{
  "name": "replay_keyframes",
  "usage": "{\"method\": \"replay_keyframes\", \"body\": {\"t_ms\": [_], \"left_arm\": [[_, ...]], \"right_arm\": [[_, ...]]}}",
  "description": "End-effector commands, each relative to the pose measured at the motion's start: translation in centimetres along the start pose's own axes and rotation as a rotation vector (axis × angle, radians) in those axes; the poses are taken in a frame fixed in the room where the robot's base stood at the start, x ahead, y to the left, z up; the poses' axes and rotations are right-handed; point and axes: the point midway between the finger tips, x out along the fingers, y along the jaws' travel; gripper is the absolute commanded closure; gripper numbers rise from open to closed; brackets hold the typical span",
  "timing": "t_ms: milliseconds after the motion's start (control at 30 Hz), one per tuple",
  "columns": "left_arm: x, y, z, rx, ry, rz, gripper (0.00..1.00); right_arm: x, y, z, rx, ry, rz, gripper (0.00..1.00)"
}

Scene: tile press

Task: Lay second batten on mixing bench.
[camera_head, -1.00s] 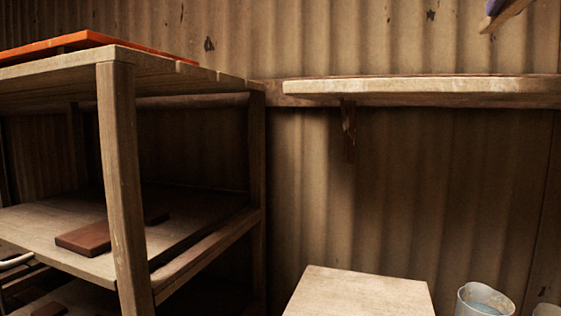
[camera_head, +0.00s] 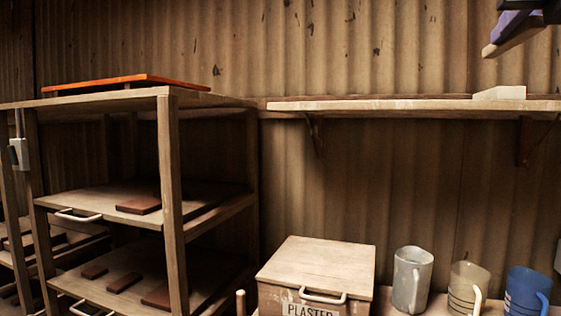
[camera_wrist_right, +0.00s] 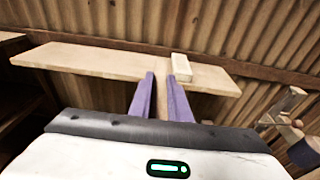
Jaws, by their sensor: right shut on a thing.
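My right gripper (camera_head: 511,22) is at the top right of the head view, with purple fingers shut on a wooden batten (camera_head: 515,39). The batten is high in front of the corrugated wall, above the wall shelf and clear of it in the picture. In the right wrist view, the purple fingers of my right gripper (camera_wrist_right: 163,88) point toward the shelf, with wood showing between them. A wooden bench (camera_head: 436,303) shows only as a strip at the bottom right; I cannot tell if it is the mixing bench. My left gripper is out of view.
A wall shelf (camera_head: 400,106) bears a pale block (camera_head: 500,92). A lidded plaster box (camera_head: 315,268) and several mugs (camera_head: 412,278) stand at the bottom right. A wooden rack (camera_head: 172,190) stands left, with an orange board (camera_head: 128,81) on top and brown tiles (camera_head: 138,205) inside.

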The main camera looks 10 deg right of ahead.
Motion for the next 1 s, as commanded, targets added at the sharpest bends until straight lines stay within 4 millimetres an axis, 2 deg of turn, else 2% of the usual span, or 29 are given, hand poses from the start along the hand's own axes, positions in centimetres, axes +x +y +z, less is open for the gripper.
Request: {"method": "replay_keyframes", "body": {"t_ms": [267, 600, 1000], "left_arm": [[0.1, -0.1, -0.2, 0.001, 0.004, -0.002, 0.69], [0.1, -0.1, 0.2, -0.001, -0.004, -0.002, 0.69], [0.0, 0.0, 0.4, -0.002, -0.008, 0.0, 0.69]], "right_arm": [[3.4, -2.4, -5.1, -0.002, 0.002, 0.058, 1.0], [8.0, -4.8, -15.2, -0.018, 0.0, 0.2, 1.0], [10.5, -5.6, -25.7, -0.042, -0.001, 0.379, 1.0]]}}
